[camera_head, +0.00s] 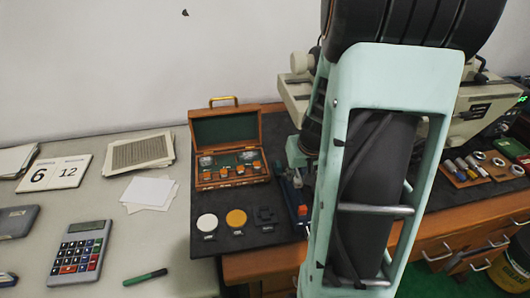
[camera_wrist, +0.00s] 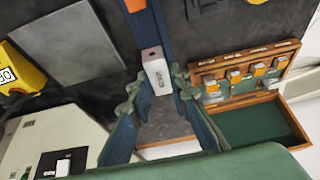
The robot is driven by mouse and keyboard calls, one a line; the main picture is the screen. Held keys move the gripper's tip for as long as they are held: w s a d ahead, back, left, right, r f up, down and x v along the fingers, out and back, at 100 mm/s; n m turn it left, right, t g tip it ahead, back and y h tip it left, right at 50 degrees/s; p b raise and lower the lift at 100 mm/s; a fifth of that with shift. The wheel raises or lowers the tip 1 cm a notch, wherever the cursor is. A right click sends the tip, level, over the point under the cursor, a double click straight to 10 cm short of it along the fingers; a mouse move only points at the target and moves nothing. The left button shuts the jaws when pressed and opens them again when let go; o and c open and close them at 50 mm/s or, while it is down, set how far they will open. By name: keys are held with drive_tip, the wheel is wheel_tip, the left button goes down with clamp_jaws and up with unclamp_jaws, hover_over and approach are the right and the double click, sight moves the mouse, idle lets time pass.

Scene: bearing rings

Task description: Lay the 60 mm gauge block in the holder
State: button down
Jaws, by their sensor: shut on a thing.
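A pale gauge block (camera_wrist: 156,68) with dark markings on its side shows in the wrist view between the fingertips of my gripper (camera_wrist: 159,84). The gripper is shut on it. A long blue frame (camera_wrist: 149,30), which looks like the holder, runs from the top edge down behind the block, with an orange part at its top. I cannot tell whether the block touches it. In the head view the blue frame (camera_head: 287,190) lies on the dark mat, partly hidden by my arm. The block cannot be made out there.
An open wooden case (camera_head: 230,150) with several blocks stands left of the blue frame. A white disc (camera_head: 207,223), an orange disc (camera_head: 236,218) and a black notched piece (camera_head: 265,215) lie before it. In the wrist view a grey plate (camera_wrist: 70,45) lies to the left.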

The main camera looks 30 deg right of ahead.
drive_tip(key=w+f, duration=0.1)
drive_tip(key=f, duration=0.1)
drive_tip(key=w+d+f+b, duration=0.1)
drive_tip(key=w+f, duration=0.1)
drive_tip(key=w+d+f+b, duration=0.1)
drive_tip(key=w+f, duration=0.1)
drive_tip(key=shift+w, duration=0.1)
drive_tip(key=shift+w+d+f+b, duration=0.1)
drive_tip(key=shift+w+f+b, duration=0.05)
drive_tip(key=shift+f+b, duration=1.3)
drive_tip(key=shift+f, duration=0.25)
drive_tip(key=shift+f, duration=0.15)
drive_tip(key=c, duration=1.8)
unclamp_jaws()
